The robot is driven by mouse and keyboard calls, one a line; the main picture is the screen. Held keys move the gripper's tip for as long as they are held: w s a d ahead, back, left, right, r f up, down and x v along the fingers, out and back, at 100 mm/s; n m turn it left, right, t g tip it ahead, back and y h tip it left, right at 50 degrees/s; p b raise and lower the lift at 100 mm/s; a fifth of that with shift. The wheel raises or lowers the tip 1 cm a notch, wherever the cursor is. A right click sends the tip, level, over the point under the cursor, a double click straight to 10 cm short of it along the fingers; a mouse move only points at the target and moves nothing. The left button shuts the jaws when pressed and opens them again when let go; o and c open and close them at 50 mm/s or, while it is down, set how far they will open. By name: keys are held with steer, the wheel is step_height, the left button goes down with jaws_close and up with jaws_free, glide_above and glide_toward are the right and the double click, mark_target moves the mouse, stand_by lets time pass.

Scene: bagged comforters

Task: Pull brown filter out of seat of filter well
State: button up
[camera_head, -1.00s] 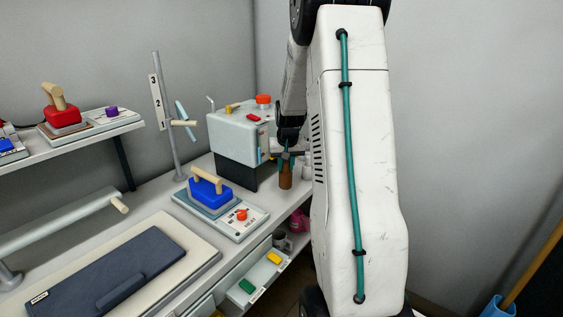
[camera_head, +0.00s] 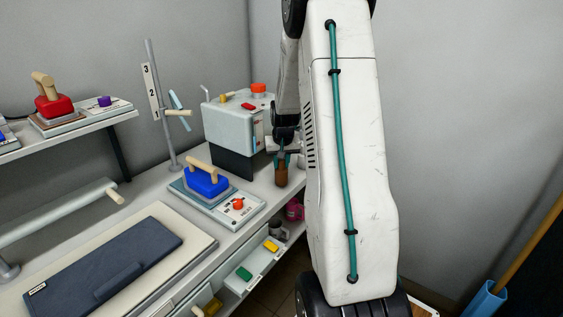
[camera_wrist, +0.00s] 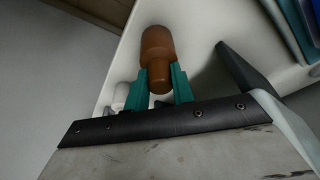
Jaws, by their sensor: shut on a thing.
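The brown filter (camera_head: 281,173) is a small brown cylinder with a narrower neck. It hangs below my gripper (camera_head: 281,151), in front of the grey and black machine (camera_head: 229,122) near the bench's right end. In the wrist view the filter (camera_wrist: 158,50) lies between the two green fingers of my gripper (camera_wrist: 161,86), which are shut on its narrow neck. Its wide end points away from the gripper. The filter well's seat cannot be made out; my arm hides part of the machine's right side.
A blue iron (camera_head: 207,182) stands on a base with a red knob, left of the machine. A pole with numbered tags (camera_head: 153,90) rises behind it. An open drawer (camera_head: 250,275) with coloured blocks lies below the bench.

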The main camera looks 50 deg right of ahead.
steer(key=shift+f, duration=0.5)
steer(key=o, duration=1.7)
steer(key=shift+v, duration=3.4)
steer(key=shift+w+d+r, duration=0.15)
